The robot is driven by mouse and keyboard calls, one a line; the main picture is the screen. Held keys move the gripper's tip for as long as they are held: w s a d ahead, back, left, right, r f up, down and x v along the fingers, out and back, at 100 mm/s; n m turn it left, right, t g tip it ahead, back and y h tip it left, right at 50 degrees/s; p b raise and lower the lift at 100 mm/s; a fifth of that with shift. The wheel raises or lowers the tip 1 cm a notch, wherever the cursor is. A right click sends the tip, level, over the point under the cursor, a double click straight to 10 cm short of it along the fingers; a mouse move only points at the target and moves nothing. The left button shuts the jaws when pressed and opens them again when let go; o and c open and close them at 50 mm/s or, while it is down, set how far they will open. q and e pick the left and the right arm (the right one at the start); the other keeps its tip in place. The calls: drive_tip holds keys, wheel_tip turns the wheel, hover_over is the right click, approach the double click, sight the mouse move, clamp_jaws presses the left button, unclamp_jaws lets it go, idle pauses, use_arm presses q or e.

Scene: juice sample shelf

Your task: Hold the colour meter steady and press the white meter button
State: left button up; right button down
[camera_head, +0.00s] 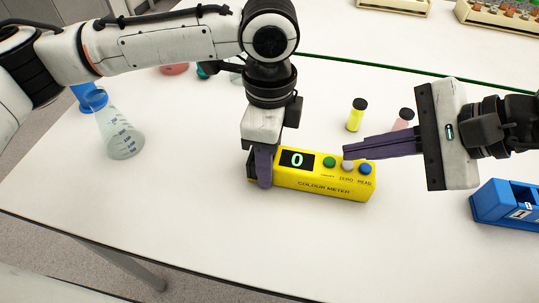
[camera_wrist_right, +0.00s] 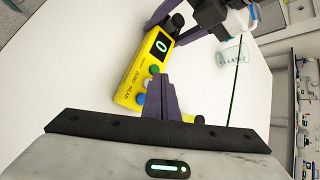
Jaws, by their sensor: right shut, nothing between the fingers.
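The yellow colour meter (camera_head: 318,188) lies on the white table, its display (camera_head: 298,160) reading 0. Its top has a green button (camera_head: 329,162), the white meter button (camera_head: 347,165) and a blue button (camera_head: 366,169). The meter also shows in the right wrist view (camera_wrist_right: 130,72). My left gripper (camera_head: 262,168) straddles the meter's display end, with a finger on each side. My right gripper (camera_head: 346,153) is shut and empty, its tips at the white button in the head view. I cannot tell whether they touch it.
A yellow vial (camera_head: 356,114) and a pink vial (camera_head: 403,119), both dark-capped, stand behind the meter. A blue rack (camera_head: 507,204) is at the right. A conical flask (camera_head: 119,135) stands at the left. The table in front of the meter is clear.

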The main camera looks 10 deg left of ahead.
sight(355, 171)
drive_tip(key=shift+r, duration=2.95)
use_arm(q)
drive_tip(key=o, duration=1.4)
wheel_tip(355, 171, up, 12)
drive_tip(key=shift+r, duration=0.1)
drive_tip(key=shift+s, duration=0.1)
